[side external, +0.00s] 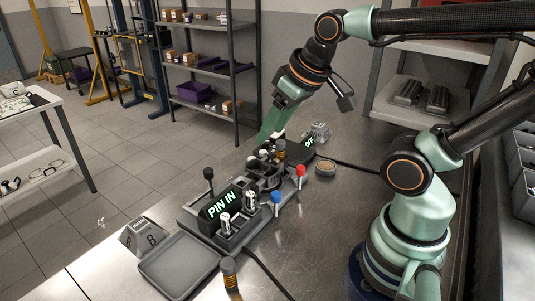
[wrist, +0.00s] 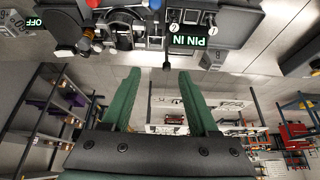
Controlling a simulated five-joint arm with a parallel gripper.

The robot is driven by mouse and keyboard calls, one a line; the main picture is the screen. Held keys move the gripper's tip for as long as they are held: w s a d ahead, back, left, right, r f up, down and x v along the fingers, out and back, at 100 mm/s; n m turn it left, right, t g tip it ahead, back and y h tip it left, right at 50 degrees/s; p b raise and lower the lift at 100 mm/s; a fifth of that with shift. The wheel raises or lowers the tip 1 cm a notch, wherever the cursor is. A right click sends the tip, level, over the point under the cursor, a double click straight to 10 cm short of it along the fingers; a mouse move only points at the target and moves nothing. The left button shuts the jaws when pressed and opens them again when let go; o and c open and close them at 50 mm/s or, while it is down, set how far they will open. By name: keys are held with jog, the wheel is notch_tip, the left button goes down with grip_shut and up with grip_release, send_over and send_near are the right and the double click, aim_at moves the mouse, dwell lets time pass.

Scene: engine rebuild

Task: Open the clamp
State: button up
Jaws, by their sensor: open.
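A dark fixture (side external: 186,218) stands on the metal bench with a "PIN IN" display (side external: 221,204); the display also shows in the wrist view (wrist: 188,41). A dark round ring-like part (wrist: 122,32) on the fixture may be the clamp; whether it is open or closed I cannot tell. Levers with a blue knob (side external: 277,197), a red knob (side external: 300,170) and a black knob (side external: 209,174) stand upright at the fixture. My green gripper (wrist: 158,76) is open and empty. In the side view it is above the fixture's far end, its fingertips partly hard to make out.
A second display reads "OFF" (side external: 309,141). Metal cylinders (side external: 225,220) stand at the fixture's near end. A grey tray (side external: 180,268), an A/B block (side external: 145,236), a round tin (side external: 325,168) and cables lie around it. The bench front right is mostly clear.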

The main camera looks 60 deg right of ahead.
jog(key=w+d+f+m+g, duration=0.1)
jog(key=d+f+m+g, duration=0.15)
jog(key=d+m, duration=0.6)
jog(key=m+g, duration=0.3)
jog(key=m, duration=0.9)
send_near(301, 167)
jog(key=shift+n, duration=0.25)
notch_tip(301, 167, down, 9)
jog(key=shift+w+r, duration=0.1)
jog(key=shift+r, duration=0.05)
grip_shut()
